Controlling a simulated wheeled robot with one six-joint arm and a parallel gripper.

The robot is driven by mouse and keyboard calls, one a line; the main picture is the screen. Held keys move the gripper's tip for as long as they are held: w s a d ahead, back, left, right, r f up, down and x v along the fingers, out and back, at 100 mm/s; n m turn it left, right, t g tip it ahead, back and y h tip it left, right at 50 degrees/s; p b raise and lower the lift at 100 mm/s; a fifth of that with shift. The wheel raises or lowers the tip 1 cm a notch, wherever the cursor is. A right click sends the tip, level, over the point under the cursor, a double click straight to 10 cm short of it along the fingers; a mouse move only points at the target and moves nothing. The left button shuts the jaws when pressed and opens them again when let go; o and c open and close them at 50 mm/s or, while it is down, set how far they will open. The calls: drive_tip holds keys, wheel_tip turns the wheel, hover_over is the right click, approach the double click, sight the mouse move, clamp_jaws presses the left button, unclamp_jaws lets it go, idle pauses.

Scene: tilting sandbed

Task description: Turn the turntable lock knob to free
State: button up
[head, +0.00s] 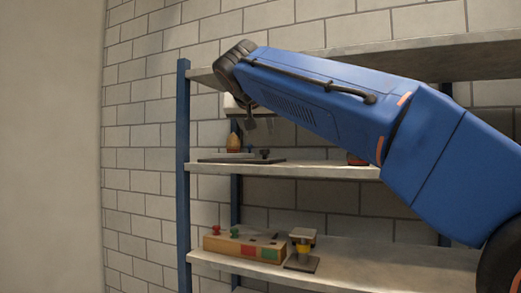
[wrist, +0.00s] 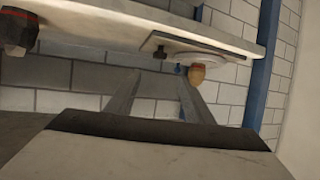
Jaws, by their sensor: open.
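A dark flat base plate (head: 215,160) lies on the middle shelf. A pale round disc, seemingly the turntable, rests on it; it shows in the wrist view (wrist: 183,46). A tan wooden rounded piece (head: 233,142) stands on the disc. A small black knob (head: 265,153), seemingly the lock knob, sits on the plate right of the disc; it also shows in the wrist view (wrist: 159,52). My gripper (wrist: 158,82) is open and empty, its two fingers apart. In the head view my gripper (head: 249,123) hangs above the plate, apart from the knob. The knob's markings cannot be read.
A red and black object (head: 356,160) is farther right on the middle shelf (head: 310,170). Below are a wooden box (head: 226,247) with coloured parts and a small yellow-banded stand (head: 303,250). The upper shelf (head: 420,46) and blue post (head: 184,150) bound the space.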

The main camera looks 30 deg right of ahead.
sight(264, 152)
drive_tip(key=x, duration=1.5)
drive_tip(key=shift+w+d+f, duration=0.15)
drive_tip(key=shift+d, duration=0.05)
drive_tip(key=c, duration=1)
